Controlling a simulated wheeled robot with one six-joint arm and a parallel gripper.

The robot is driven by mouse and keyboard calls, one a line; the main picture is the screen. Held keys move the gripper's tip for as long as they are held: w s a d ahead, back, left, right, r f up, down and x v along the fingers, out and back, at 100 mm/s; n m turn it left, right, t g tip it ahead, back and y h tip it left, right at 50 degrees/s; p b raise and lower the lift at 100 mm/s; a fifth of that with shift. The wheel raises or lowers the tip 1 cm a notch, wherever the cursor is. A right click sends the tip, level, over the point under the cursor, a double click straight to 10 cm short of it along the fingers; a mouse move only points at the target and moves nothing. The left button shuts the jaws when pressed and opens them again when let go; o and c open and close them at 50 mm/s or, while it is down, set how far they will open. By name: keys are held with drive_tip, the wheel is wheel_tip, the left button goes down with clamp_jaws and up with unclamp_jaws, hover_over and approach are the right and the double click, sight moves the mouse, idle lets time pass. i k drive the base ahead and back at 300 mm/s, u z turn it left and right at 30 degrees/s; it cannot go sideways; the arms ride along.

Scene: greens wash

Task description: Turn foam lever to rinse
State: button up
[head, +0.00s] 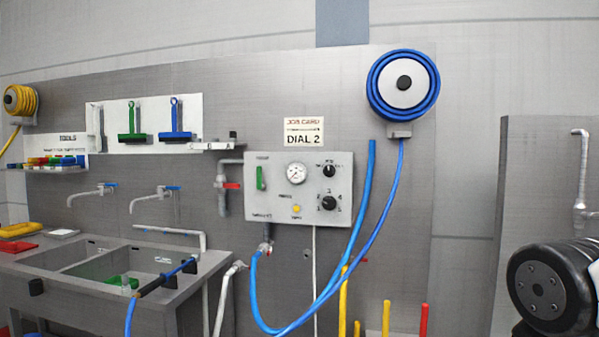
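The control panel (297,212) is a pale box on the grey back wall. A green lever (260,178) stands upright at its upper left; its small labels are too blurred to read, so I cannot confirm that it is the foam lever. The panel also has a round gauge (296,173), an upper black knob (328,170), a lower black knob (329,203) and a yellow button (296,208). A red-handled valve (232,186) sits on the pipe left of the panel. My gripper is not in view, and nothing touches the green lever.
A job card (303,131) above the panel reads "DIAL 2". A blue hose (366,215) loops below and right of the panel, from near the blue reel (403,84). A steel sink (100,262) with a spray lance (167,277) stands left. Yellow and red posts rise below.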

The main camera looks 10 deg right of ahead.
sight(260, 185)
drive_tip(key=z, duration=0.15)
drive_tip(key=i, duration=1.25)
drive_tip(key=u, duration=0.2)
